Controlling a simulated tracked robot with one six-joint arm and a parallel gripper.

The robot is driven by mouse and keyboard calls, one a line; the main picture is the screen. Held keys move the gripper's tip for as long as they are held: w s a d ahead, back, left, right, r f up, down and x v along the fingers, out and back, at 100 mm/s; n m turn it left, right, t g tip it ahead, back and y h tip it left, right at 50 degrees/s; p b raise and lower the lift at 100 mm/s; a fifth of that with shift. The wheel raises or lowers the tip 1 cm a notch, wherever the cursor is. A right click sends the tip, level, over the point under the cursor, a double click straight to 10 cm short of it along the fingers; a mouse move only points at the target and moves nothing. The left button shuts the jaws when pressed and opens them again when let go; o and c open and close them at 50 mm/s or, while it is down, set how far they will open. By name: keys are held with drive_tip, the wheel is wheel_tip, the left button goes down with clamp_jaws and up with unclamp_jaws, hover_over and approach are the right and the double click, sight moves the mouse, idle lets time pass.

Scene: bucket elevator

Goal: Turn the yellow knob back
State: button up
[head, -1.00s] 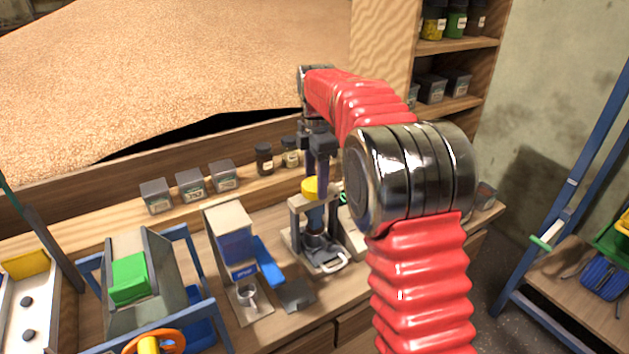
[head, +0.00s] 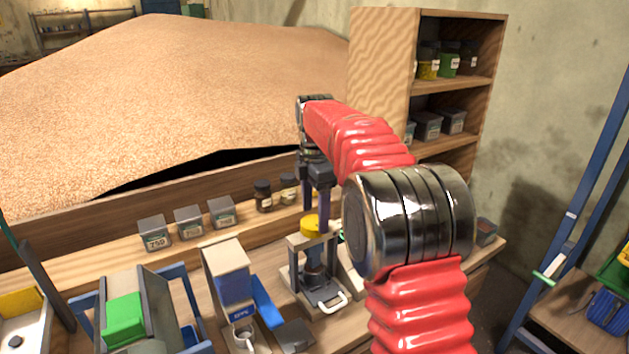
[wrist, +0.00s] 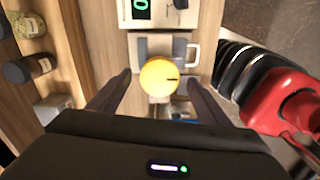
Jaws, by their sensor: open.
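The yellow knob (head: 311,224) sits on top of a small grey press-like device (head: 302,268) on the wooden bench. In the wrist view the knob (wrist: 159,77) is a round yellow disc with a dark line pointing right. My gripper (head: 317,222) points down at the knob in the head view. In the wrist view my gripper (wrist: 160,82) is open, with one dark finger on either side of the knob and gaps between them and it. Whether the fingertips are level with the knob is hard to tell.
A device with a blue panel and a metal cup (head: 245,336) stands left of the press. A scale with a green display (wrist: 142,10) is close beside the press. Jars (head: 263,196) and tins (head: 188,222) line the shelf behind. A big grain heap (head: 180,90) lies beyond.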

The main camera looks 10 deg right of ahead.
sight(315, 221)
wheel_tip(315, 221, up, 11)
drive_tip(key=shift+r, duration=0.2)
idle(0.3)
idle(0.4)
